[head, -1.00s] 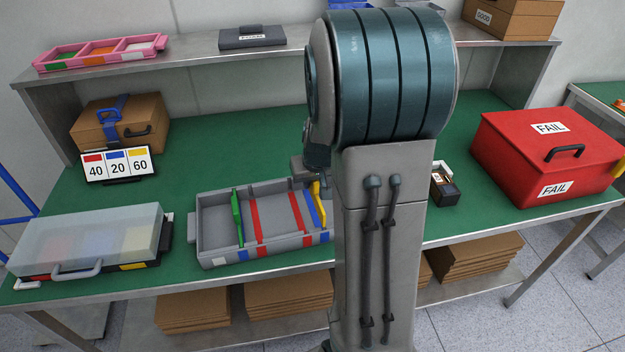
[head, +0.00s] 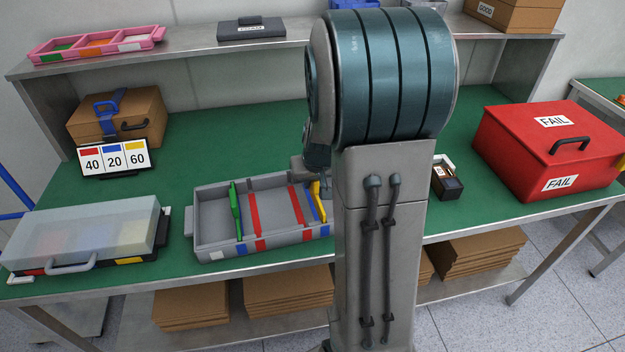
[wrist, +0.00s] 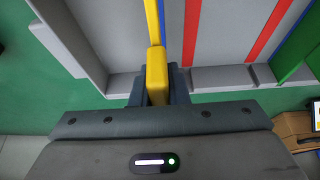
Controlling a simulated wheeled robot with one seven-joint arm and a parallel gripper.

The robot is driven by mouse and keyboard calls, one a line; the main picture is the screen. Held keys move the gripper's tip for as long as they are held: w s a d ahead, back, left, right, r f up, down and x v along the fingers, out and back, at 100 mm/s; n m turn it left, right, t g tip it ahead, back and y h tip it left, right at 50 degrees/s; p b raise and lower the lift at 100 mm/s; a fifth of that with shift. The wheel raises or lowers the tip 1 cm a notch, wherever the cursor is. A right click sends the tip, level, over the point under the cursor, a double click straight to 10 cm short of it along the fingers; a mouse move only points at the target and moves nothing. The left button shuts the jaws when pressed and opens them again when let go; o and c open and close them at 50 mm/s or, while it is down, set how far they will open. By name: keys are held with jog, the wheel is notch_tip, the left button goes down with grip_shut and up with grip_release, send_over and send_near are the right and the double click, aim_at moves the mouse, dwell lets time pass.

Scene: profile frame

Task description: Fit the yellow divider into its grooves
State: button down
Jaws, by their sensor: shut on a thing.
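The yellow divider (head: 319,200) is at the right part of the grey tray (head: 222,249), partly hidden by my arm. In the wrist view the yellow divider (wrist: 155,75) runs away from my gripper (wrist: 153,92), whose two fingers are shut on its near end. The blue stripe (wrist: 202,42) on the tray floor lies just right of the divider in the wrist view. I cannot tell whether the divider's lower edge sits in grooves. A green divider (head: 235,209) stands across the tray further left, and two red stripes (head: 253,213) mark the floor between.
A sign reading 40, 20, 60 (head: 115,160) stands at the back left. A lidded clear case (head: 85,237) is left of the tray. A small dark box (head: 447,182) and a red FAIL box (head: 540,150) are at the right. The green bench behind the tray is clear.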

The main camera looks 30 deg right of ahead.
jog(key=shift+f+b, duration=1.15)
jog(key=shift+f, duration=0.05)
jog(key=c, duration=1.3)
grip_release()
jog(key=shift+r, duration=0.1)
jog(key=p+v, duration=0.1)
jog(key=v, duration=1.2)
jog(key=shift+s+r, duration=0.15)
jog(key=shift+r, duration=0.15)
